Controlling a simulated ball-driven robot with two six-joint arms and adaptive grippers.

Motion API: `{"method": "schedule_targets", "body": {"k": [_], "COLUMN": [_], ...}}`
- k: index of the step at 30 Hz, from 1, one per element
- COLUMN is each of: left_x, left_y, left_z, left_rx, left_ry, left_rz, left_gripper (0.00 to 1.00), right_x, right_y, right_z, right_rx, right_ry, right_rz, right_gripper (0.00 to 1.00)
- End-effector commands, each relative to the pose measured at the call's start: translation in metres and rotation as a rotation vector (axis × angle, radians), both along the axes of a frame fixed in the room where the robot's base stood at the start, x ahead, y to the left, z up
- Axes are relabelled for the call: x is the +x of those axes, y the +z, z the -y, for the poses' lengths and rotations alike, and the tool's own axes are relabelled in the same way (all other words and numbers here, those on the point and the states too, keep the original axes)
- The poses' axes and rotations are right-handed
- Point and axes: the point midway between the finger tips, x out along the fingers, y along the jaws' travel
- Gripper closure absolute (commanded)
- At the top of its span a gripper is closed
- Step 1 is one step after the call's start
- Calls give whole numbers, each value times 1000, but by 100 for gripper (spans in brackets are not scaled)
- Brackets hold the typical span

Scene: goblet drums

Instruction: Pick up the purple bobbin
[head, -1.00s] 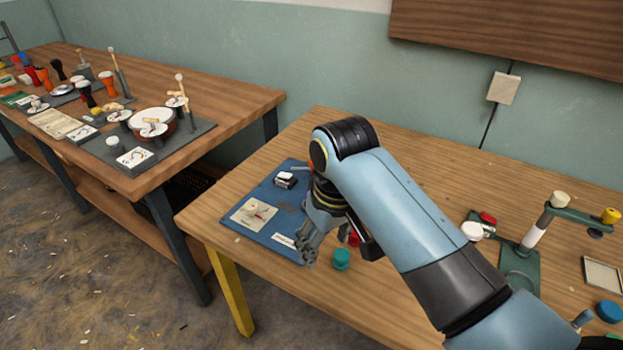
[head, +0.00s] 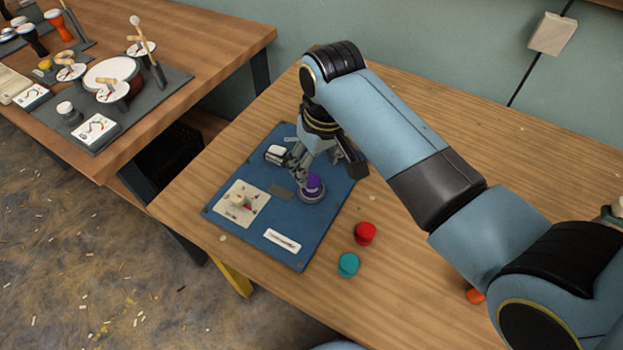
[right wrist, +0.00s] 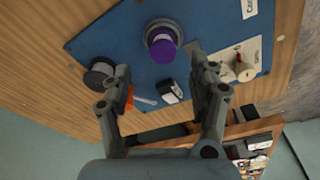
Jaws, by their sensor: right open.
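The purple bobbin (head: 313,184) stands on a round grey base on the blue board (head: 222,226). It also shows in the right wrist view (right wrist: 162,46), with the grey ring of its base around it. My right gripper (head: 306,166) is open and empty, close beside and above the bobbin. In the right wrist view, the bobbin lies beyond the open fingertips (right wrist: 161,72), roughly in line with the gap between them. In the head view, the fingers hide a little of the bobbin's surroundings. My left gripper is not in view.
On the board are a small black-and-white block (head: 276,154), a pale card (head: 240,204) with a peg, and a dark spool (right wrist: 99,74). A red piece (head: 365,233) and a teal piece (head: 348,265) stand on bare wood. Drums fill another table at left.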

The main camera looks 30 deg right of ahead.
Motion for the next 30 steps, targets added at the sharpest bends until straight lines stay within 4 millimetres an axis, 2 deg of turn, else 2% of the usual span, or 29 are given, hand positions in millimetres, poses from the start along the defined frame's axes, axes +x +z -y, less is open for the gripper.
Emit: {"method": "schedule_targets", "body": {"k": [5,13,16,22,23,30], "left_x": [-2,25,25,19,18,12], "left_y": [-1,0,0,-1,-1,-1], "left_z": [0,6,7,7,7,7], "left_rx": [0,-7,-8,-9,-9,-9], "left_ry": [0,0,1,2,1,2], "left_rz": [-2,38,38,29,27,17], "left_gripper": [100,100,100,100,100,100], "right_x": [1,6,7,8,7,7], "right_y": [-15,-55,-61,-61,-61,-61], "right_z": [-1,-5,-5,-5,-5,-5], "right_rx": [0,0,0,0,0,0], "right_ry": [0,1,0,0,0,0], "right_rz": [-2,-2,-1,1,1,1], "right_gripper": [39,39,39,39,41,72]}}
